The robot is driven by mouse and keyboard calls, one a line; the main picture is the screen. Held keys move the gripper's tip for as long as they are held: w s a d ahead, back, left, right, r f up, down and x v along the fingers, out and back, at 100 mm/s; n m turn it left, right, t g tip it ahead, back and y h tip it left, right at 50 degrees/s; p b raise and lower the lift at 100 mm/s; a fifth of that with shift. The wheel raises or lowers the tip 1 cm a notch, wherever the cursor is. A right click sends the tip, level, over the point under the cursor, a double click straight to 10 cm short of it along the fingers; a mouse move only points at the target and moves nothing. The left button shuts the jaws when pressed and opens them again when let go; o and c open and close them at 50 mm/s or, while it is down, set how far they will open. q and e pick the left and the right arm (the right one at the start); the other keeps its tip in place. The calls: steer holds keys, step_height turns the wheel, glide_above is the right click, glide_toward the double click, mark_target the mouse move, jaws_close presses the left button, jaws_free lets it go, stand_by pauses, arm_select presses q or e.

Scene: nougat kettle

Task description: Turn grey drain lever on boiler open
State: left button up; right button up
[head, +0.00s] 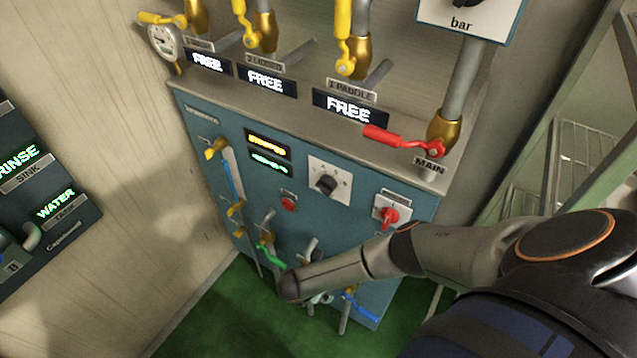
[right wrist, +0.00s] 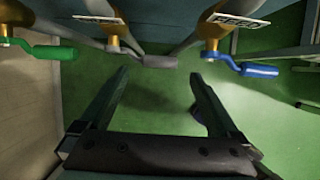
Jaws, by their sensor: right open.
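The grey drain lever (right wrist: 159,61) shows in the right wrist view at top centre. Its grey grip points right from a brass valve (right wrist: 117,20) under the boiler. My right gripper (right wrist: 158,77) is open and empty, with its two fingertips just short of the lever and on either side of the grip in the picture. I cannot tell whether they touch it. In the head view my right arm reaches across the lower front of the teal boiler (head: 330,228) and hides the grey lever and most of the gripper. My left gripper is out of view.
A green lever (right wrist: 53,52) lies left of the grey one and a blue lever (right wrist: 258,70) right of it. A red main lever (head: 400,140) and yellow levers (head: 343,40) sit higher up. Green floor (head: 215,325) is open at the boiler's left; shelving (head: 580,150) stands right.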

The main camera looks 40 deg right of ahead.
steer(key=b+x, duration=0.2)
steer(key=x, duration=0.3)
steer(key=shift+f, duration=0.35)
steer(key=shift+w+d+f+b, duration=0.1)
steer(key=shift+d+f+b, duration=0.05)
steer(key=shift+f+b, duration=0.15)
steer(key=shift+r, duration=0.1)
jaws_close()
stand_by(0.4)
